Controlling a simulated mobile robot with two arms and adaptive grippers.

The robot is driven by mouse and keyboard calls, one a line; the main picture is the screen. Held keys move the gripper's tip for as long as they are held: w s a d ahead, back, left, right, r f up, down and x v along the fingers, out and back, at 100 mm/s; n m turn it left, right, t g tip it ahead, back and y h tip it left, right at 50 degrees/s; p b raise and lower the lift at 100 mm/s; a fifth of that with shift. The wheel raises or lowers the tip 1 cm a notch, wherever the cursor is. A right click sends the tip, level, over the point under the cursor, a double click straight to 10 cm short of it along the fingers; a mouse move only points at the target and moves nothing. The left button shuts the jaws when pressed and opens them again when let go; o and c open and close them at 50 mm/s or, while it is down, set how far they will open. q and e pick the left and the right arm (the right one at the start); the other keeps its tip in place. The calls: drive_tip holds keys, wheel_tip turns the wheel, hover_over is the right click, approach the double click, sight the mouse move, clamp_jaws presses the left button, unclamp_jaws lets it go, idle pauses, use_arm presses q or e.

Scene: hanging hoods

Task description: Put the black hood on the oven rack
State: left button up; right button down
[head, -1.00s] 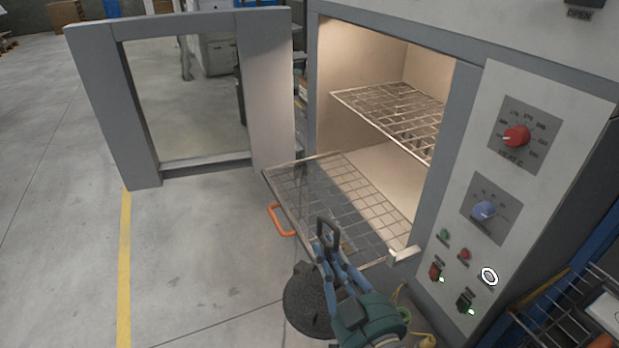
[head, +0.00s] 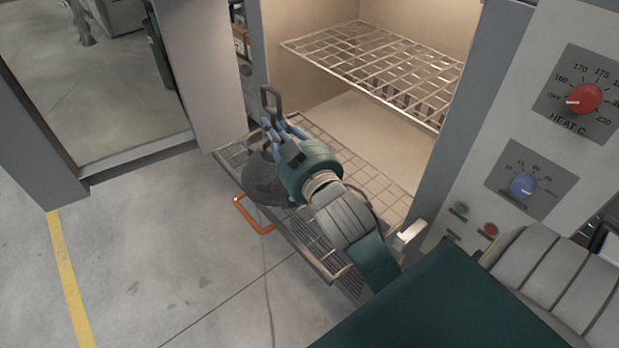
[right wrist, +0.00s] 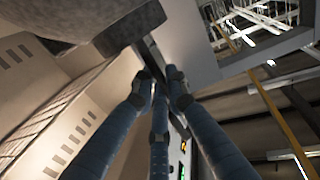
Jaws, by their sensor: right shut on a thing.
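The black hood (head: 262,180) is a dark, round-bottomed shape over the left part of the lower oven rack (head: 365,168), partly hidden behind my wrist. My right gripper (head: 272,127) has its blue fingers shut on the hood's black loop handle (head: 271,98), which sticks up above them. In the right wrist view the fingers (right wrist: 155,75) close around a dark bar, with the hood's grey rounded body (right wrist: 75,18) at the upper left. I cannot tell whether the hood touches the rack. My left gripper is not in view.
The lower wire rack sticks out of the oven, with an orange handle (head: 252,214) at its front. An upper rack (head: 375,62) is above it inside. The open oven door (head: 190,75) stands at the left. The control panel (head: 555,110) is at the right.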

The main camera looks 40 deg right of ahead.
drive_tip(key=w+d+r+m+h+b, duration=0.25)
drive_tip(key=w+d+r, duration=0.25)
drive_tip(key=d+r, duration=0.4)
wheel_tip(320, 180, down, 21)
drive_tip(key=shift+d+r+g+b, duration=0.15)
drive_tip(key=shift+d+g+b, duration=0.15)
drive_tip(key=shift+d+b, duration=0.15)
drive_tip(key=shift+n+h, duration=0.25)
drive_tip(key=shift+f, duration=0.2)
drive_tip(key=c, duration=1.7)
unclamp_jaws()
drive_tip(key=shift+c, duration=0.2)
